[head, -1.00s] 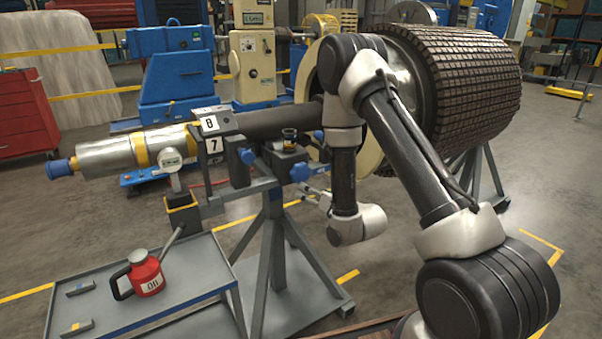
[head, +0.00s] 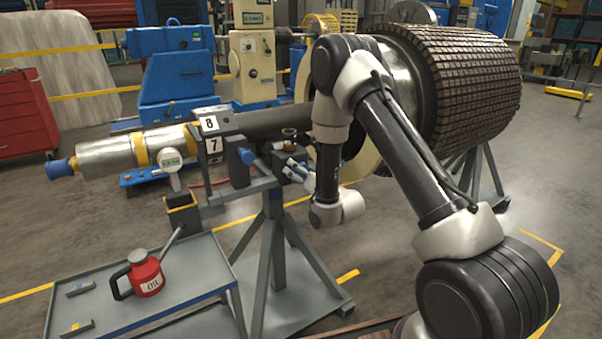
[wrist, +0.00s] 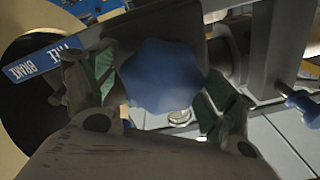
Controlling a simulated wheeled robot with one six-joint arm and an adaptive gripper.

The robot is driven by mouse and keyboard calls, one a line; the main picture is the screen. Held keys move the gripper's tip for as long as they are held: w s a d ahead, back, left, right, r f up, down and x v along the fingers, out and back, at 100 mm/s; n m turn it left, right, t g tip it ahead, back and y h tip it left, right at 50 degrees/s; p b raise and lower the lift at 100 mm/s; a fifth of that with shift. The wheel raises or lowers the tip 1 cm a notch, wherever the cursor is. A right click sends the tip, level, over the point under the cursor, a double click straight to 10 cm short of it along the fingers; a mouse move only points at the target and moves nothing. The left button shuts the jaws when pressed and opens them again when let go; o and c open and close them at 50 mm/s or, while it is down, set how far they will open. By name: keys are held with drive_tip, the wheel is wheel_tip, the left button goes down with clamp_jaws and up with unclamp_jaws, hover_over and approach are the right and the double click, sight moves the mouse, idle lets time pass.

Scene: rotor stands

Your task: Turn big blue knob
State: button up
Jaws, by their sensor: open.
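A big blue lobed knob (wrist: 162,75) fills the middle of the wrist view, on a dark block. My gripper (wrist: 160,92) is open around it, with one green-padded finger on the left and one on the right. I cannot tell whether the pads touch it. In the head view my gripper (head: 298,168) is at the stand's right side and mostly hides this knob. Another blue knob (head: 247,156) sits left of it on the stand. A smaller blue knob (wrist: 303,103) shows at the right of the wrist view.
The grey stand (head: 272,232) carries a long shaft (head: 265,122) running toward the large rotor (head: 475,85). A blue lettered label (wrist: 42,62) lies left of the gripper. A cart (head: 190,285) with a red oil can (head: 146,275) stands at front left.

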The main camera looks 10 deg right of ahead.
drive_tip(key=c, duration=1)
drive_tip(key=shift+n, duration=0.3)
drive_tip(key=n, duration=0.4)
drive_tip(key=shift+a, duration=0.1)
drive_tip(key=shift+s+a+n, duration=0.1)
drive_tip(key=shift+n, duration=1.9)
drive_tip(key=o, duration=1)
